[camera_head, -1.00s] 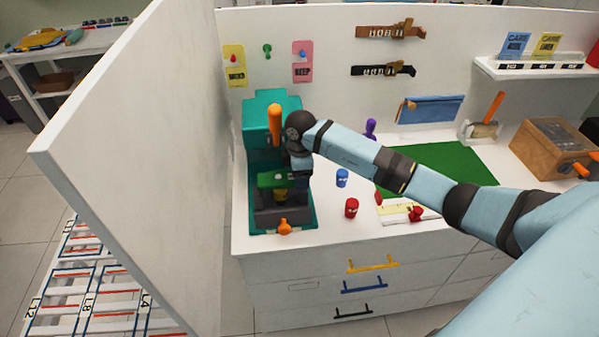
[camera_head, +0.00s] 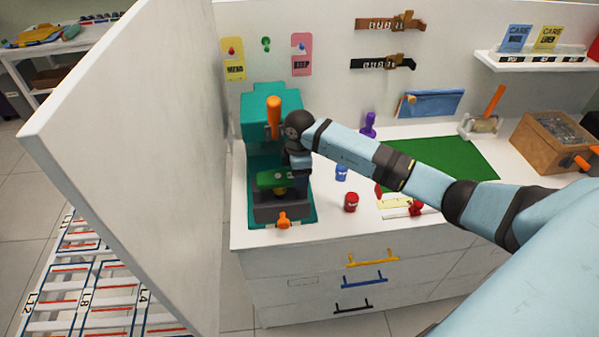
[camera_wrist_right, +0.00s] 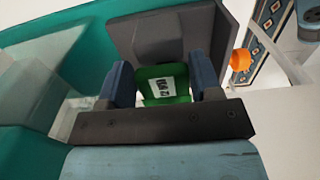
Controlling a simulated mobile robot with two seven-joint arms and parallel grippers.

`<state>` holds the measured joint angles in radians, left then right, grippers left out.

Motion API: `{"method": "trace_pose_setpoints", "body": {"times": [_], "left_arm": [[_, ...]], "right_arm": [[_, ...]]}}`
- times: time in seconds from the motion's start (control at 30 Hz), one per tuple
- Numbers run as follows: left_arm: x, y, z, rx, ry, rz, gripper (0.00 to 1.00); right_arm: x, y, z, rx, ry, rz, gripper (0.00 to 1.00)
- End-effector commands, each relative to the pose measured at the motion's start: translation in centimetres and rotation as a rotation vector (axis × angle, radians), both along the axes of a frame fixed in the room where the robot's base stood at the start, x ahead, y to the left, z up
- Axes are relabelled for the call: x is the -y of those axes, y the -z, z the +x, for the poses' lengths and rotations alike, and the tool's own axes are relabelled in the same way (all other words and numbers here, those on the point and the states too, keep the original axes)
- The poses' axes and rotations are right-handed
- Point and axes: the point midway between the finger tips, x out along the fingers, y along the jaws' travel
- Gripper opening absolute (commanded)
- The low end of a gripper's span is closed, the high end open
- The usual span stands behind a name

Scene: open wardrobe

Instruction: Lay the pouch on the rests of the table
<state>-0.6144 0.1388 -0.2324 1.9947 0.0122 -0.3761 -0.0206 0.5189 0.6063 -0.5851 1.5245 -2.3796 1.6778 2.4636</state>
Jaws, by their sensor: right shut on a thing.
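My right gripper (camera_head: 280,181) is at the teal press-like station on the white counter and points down into it. In the right wrist view its two blue-grey fingers (camera_wrist_right: 163,85) are shut on a green piece (camera_wrist_right: 180,88) with a white printed label. The green piece also shows in the head view (camera_head: 274,178), above the station's dark block. I cannot tell whether it is a pouch. A low table with white slats (camera_head: 75,298) and labels such as L12 stands at lower left. My left gripper is not in view.
A tall white panel (camera_head: 130,130) stands between the counter and the slatted table. The teal station (camera_head: 257,130) has an orange handle (camera_head: 273,117) close to my wrist. A red pot (camera_head: 351,202) and a green mat (camera_head: 445,160) are to the right.

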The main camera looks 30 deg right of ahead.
Motion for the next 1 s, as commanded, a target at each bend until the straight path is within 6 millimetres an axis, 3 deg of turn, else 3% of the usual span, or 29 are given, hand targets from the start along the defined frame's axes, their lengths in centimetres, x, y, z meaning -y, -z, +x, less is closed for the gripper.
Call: {"method": "trace_pose_setpoints", "body": {"times": [0.4,0.43,0.53,0.73,0.8,1.0], "left_arm": [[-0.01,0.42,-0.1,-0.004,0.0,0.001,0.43],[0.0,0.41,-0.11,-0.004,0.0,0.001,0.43],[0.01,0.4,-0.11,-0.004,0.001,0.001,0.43],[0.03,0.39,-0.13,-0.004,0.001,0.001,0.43],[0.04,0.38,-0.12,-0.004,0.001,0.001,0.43],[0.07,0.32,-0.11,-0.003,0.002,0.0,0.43]], "right_arm": [[0.0,0.55,0.0,0.0,0.0,0.0,0.36],[0.0,0.52,0.01,0.0,0.0,0.0,0.63],[0.0,0.51,0.0,0.0,0.0,0.0,0.86],[0.0,0.51,0.0,0.0,0.0,0.0,0.88],[0.0,0.51,0.0,0.0,0.0,0.0,1.0],[0.0,0.48,0.0,0.0,0.0,0.0,1.0]]}}
